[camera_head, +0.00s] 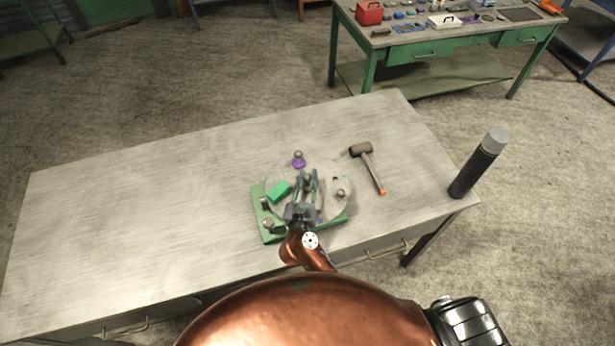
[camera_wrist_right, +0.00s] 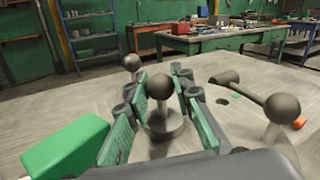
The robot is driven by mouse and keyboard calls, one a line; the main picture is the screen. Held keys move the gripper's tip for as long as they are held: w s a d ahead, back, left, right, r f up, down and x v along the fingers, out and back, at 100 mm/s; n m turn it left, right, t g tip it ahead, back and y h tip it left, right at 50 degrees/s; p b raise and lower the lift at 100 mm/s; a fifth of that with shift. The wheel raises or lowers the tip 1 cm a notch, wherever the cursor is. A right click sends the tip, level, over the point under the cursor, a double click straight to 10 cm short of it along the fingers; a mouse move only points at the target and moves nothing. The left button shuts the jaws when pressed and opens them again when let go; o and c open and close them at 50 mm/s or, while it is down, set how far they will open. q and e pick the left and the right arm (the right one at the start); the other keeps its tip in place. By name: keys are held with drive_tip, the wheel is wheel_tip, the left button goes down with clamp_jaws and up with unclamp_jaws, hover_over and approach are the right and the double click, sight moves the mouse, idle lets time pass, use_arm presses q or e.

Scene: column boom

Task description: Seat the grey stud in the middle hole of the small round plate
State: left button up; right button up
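A pale round plate (camera_head: 331,204) lies on a green base near the table's front edge, partly hidden by my right arm. My right gripper (camera_head: 307,175) is over the plate, fingers pointing away from me. Its green-padded fingers (camera_wrist_right: 168,80) are apart, on either side of a ball-headed grey stud (camera_wrist_right: 162,90). This stud stands upright on a round grey foot; I cannot tell whether the pads touch it. Its ball also shows in the head view between the fingers (camera_head: 307,178). The middle hole is hidden. My left gripper is not in view.
A green block (camera_head: 279,191) lies left of the fingers. Another ball-headed stud (camera_head: 340,194) stands at right; a purple-footed one (camera_head: 298,161) stands behind. Knobs stand on the green base (camera_head: 272,238). A mallet (camera_head: 366,165) and dark cylinder (camera_head: 478,165) are at right. The table's left is clear.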

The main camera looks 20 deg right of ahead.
drive_tip(key=shift+o, duration=1)
drive_tip(key=shift+r, duration=0.1)
drive_tip(key=shift+r+p, duration=3.65)
drive_tip(key=shift+r, duration=0.1)
drive_tip(key=shift+o, duration=0.4)
